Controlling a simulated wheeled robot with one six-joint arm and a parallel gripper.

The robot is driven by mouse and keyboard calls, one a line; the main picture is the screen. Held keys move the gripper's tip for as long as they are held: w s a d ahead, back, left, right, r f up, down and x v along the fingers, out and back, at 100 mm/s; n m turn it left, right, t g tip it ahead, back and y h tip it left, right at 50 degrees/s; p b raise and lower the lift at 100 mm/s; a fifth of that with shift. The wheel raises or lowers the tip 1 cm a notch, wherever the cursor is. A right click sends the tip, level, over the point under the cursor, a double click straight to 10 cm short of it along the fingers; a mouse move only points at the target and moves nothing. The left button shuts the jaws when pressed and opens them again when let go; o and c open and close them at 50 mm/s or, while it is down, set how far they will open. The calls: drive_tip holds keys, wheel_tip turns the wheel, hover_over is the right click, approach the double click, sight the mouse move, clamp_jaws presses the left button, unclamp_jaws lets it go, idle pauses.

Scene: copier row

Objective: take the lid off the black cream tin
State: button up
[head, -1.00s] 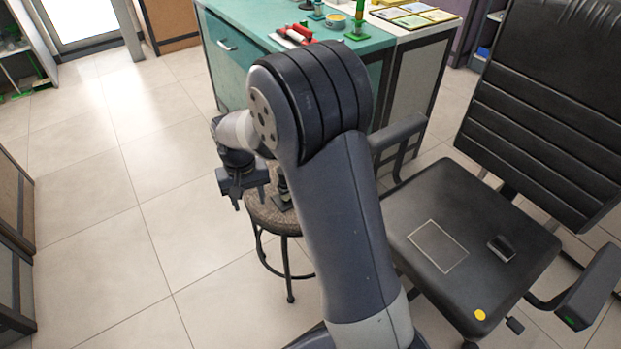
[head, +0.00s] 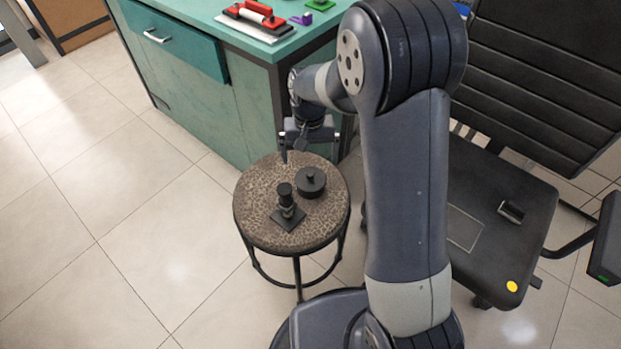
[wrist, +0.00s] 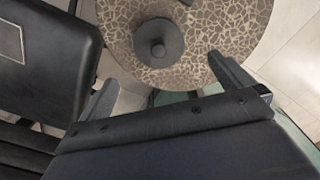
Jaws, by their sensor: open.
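The black cream tin (head: 311,183) stands on a round stool with a patterned brown seat (head: 252,225). It is a low round tin, and its lid with a small knob on top (head: 311,175) is on it. In the wrist view the tin (wrist: 159,43) shows from above, ahead of the fingers, with its knob near the middle. My gripper (head: 308,152) is open and empty, above the far edge of the stool and apart from the tin. In the wrist view my gripper's two fingers (wrist: 165,82) stand wide apart, with the tin beyond them.
A black stamp-like object with a square base (head: 288,212) stands on the stool beside the tin. A teal cabinet (head: 232,110) with red-handled tools (head: 258,18) on top is behind the stool. A black chair (head: 500,205) is at the right. Floor at the left is clear.

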sight(310, 173)
wheel_tip(310, 173, down, 9)
drive_tip(key=shift+r+b, duration=0.15)
drive_tip(key=shift+b, duration=0.7)
drive_tip(key=shift+c, duration=0.6)
drive_tip(key=c, duration=0.8)
